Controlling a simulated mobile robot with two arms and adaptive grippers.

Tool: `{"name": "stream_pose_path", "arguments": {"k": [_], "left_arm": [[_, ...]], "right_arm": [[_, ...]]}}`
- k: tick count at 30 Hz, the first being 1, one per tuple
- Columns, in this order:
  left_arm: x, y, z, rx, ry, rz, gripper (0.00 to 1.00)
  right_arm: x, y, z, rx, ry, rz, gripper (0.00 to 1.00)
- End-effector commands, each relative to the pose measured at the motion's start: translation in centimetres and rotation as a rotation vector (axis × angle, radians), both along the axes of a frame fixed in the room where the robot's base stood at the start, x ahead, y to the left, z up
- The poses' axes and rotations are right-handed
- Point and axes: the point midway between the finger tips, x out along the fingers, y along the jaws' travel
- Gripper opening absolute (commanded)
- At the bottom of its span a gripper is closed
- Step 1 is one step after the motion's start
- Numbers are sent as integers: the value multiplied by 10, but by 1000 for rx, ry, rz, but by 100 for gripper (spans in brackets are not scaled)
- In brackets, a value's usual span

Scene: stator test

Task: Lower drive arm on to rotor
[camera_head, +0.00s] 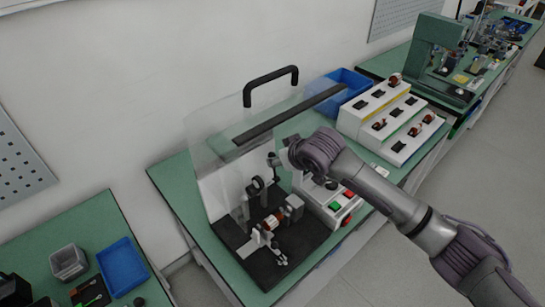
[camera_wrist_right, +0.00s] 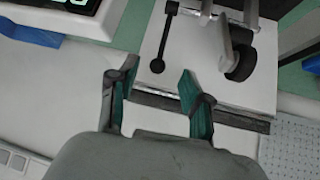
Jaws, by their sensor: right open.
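The drive arm with its dark wheel (camera_head: 257,187) stands raised inside the test station in the head view. The wheel also shows in the right wrist view (camera_wrist_right: 240,60). The rotor (camera_head: 271,222), with a copper-coloured middle, lies across its supports below the wheel. My left gripper is out of view.
A clear cover with a black handle (camera_head: 270,80) stands raised over the station. A control box with green and red buttons (camera_head: 339,203) is right of the rotor. A white switch panel (camera_head: 385,118) and a blue bin (camera_head: 350,82) stand behind my right arm.

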Motion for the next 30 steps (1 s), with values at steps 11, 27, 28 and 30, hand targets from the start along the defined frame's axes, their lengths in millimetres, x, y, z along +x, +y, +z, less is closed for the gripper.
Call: {"name": "stream_pose_path", "arguments": {"k": [11,27,28,30], "left_arm": [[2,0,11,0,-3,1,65],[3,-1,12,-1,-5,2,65],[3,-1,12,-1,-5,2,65],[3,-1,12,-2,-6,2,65]], "right_arm": [[39,24,-44,-1,0,-1,49],[45,28,-52,1,-2,1,36],[45,28,-52,0,-1,1,31],[45,28,-52,0,-1,1,19]]}}
